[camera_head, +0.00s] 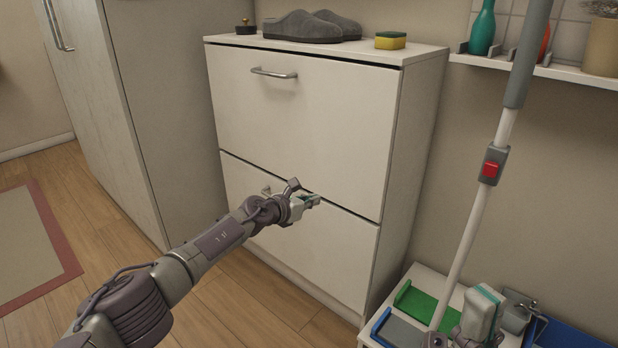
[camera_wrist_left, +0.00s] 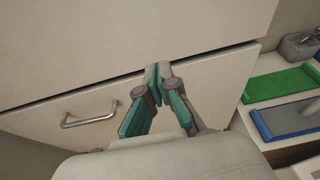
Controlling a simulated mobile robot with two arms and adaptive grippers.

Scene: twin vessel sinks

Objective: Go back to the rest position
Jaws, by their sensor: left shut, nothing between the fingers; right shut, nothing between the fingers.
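My left gripper (camera_head: 312,201) is shut and empty. It is in front of the white cabinet (camera_head: 300,125), near the seam between its upper and lower fronts. In the left wrist view its teal-padded fingertips (camera_wrist_left: 157,72) meet over that seam, to the right of the lower handle (camera_wrist_left: 90,116) and apart from it. I cannot tell whether the tips touch the cabinet. My right gripper (camera_head: 486,298) shows at the lower right of the head view, shut and empty, in front of the low white bench; its arm is mostly out of view.
Grey slippers (camera_head: 305,27) and a yellow sponge (camera_head: 390,41) lie on the cabinet top. A white pole with a red button (camera_head: 491,168) slants across the right side. Green (camera_head: 415,302) and blue trays lie on the bench.

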